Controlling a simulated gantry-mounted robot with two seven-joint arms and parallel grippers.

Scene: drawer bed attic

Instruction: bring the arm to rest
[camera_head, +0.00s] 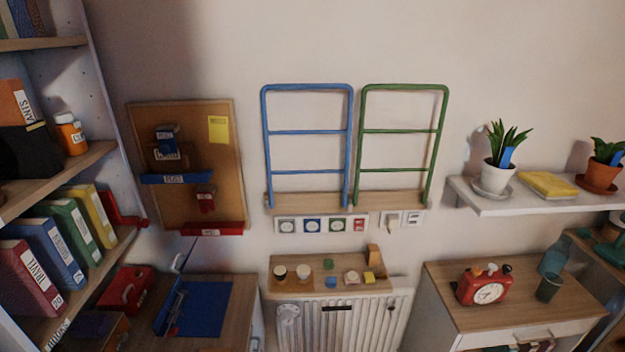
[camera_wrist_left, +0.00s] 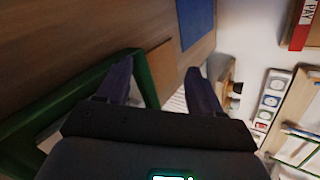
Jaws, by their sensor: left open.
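My left gripper (camera_wrist_left: 158,66) shows in the left wrist view, its two dark fingers spread apart with nothing between the tips. A green bar-like thing (camera_wrist_left: 52,112) passes close beside and partly behind the left-hand finger; I cannot tell whether they touch. Beyond the fingers are a wooden surface (camera_wrist_left: 95,30) and a blue mat (camera_wrist_left: 196,20). Neither of my arms shows in the head view. My right gripper is in neither view.
A bookshelf (camera_head: 100,150) stands at left, beside a corkboard (camera_head: 222,165). Blue (camera_head: 310,131) and green (camera_head: 400,131) racks rise above a dial panel (camera_head: 322,225). Small items stand on the radiator shelf (camera_head: 310,287). A red clock (camera_head: 470,292) sits on the right cabinet (camera_head: 510,318).

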